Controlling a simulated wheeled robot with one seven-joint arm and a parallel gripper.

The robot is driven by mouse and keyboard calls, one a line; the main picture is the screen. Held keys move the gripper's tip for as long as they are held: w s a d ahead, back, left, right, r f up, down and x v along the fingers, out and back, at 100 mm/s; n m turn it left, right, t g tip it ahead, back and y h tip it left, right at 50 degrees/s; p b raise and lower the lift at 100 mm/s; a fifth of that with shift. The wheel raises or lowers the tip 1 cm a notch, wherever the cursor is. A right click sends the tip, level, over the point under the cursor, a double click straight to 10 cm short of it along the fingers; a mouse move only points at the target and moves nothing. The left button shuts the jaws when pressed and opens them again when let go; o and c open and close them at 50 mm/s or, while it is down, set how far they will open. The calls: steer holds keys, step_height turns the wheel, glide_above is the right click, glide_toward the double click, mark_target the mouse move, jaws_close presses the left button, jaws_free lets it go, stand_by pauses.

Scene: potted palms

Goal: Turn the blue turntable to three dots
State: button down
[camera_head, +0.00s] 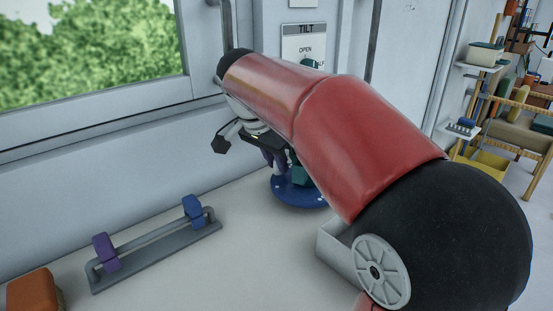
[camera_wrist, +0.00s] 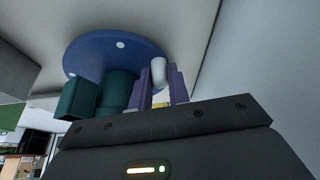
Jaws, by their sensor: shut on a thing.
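The blue turntable (camera_head: 298,194) is a round disc on the white surface, partly hidden behind my arm. It also shows in the wrist view (camera_wrist: 90,50), with a white dot near its middle. A dark green block and cylinder (camera_wrist: 118,88) sit at the turntable. My gripper (camera_wrist: 160,88) has purple fingers closed on a white upright peg (camera_wrist: 158,70) at the disc's right edge. In the head view, the fingers (camera_head: 273,160) are mostly hidden by my arm. The dot markings of the settings cannot be made out.
A grey rail (camera_head: 155,252) with a purple slider (camera_head: 105,252) and a blue slider (camera_head: 193,211) lies left on the surface. An orange object (camera_head: 34,292) is at the lower left. A TILT panel (camera_head: 303,42) and window stand behind. A grey box (camera_head: 335,250) is beside my arm.

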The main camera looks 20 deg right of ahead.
steer(key=c, duration=1.6)
jaws_free()
steer(key=shift+r, duration=0.1)
steer(key=shift+a+r, duration=0.15)
steer(key=shift+r, duration=0.1)
steer(key=v, duration=0.2)
steer(key=shift+s+a+r, duration=0.2)
steer(key=shift+a+r, duration=0.1)
steer(key=s+a, duration=0.2)
steer(key=a, duration=0.1)
steer(key=s+a+b, duration=0.1)
steer(key=s+a, duration=0.1)
steer(key=a, duration=0.1)
steer(key=s+a, duration=0.2)
steer(key=a, duration=0.1)
steer(key=shift+s+a+f, duration=0.1)
steer(key=shift+a+f, duration=0.05)
steer(key=shift+a, duration=0.2)
